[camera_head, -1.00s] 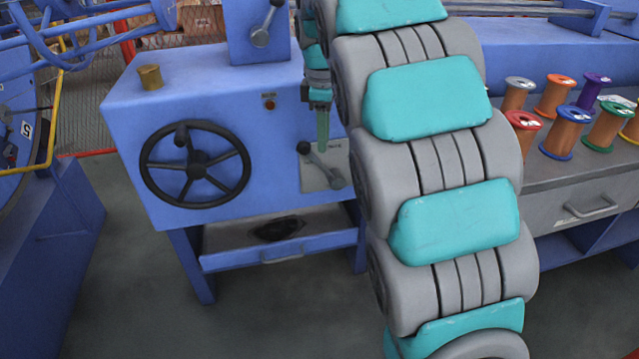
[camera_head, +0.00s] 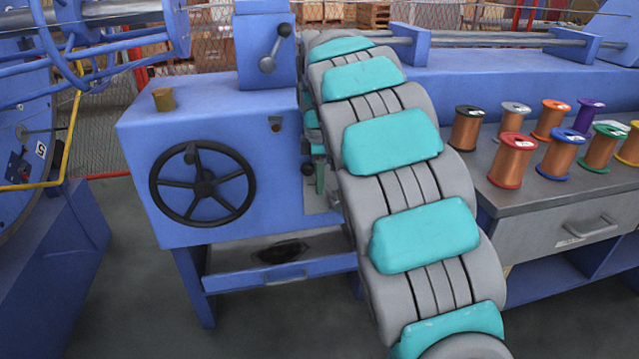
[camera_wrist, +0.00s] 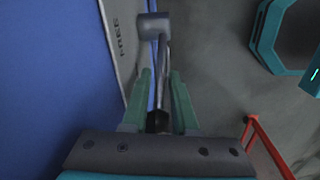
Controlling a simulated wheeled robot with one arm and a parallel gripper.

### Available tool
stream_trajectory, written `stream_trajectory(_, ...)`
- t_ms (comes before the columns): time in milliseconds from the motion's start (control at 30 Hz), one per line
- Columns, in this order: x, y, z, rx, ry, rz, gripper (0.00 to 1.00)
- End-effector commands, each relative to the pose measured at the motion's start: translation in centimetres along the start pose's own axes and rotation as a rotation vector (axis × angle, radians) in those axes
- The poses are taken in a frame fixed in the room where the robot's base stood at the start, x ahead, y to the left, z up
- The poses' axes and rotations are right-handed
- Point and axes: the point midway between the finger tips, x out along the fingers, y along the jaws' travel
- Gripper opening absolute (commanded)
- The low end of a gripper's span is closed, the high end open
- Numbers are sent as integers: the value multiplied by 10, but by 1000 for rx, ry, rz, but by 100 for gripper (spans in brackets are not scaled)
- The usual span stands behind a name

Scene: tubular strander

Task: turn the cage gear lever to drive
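The cage gear lever shows in the wrist view as a grey hub and shaft (camera_wrist: 163,75) with a dark knob near my gripper. Its label plate (camera_wrist: 117,35) reads FREE at the left. My gripper (camera_wrist: 160,90) has its two green fingers on either side of the lever, the knob between them; I cannot tell whether they touch it. In the head view the lever's dark knob (camera_head: 307,169) shows beside a green finger at the right of the blue gearbox (camera_head: 225,105). My arm hides the hub and most of the plate there.
A black handwheel (camera_head: 203,184) is on the gearbox front, with another lever (camera_head: 275,50) on the box above. A bench (camera_head: 530,192) with several wire spools stands at the right. A red rail (camera_wrist: 268,148) and a teal-framed object (camera_wrist: 275,35) show in the wrist view.

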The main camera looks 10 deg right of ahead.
Motion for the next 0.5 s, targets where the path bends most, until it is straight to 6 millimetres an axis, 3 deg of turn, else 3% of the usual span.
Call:
stream_trajectory(333, 10, 0, 0, 0, 0, 2, 27)
stream_trajectory(500, 10, 0, 0, 0, 0, 2, 9)
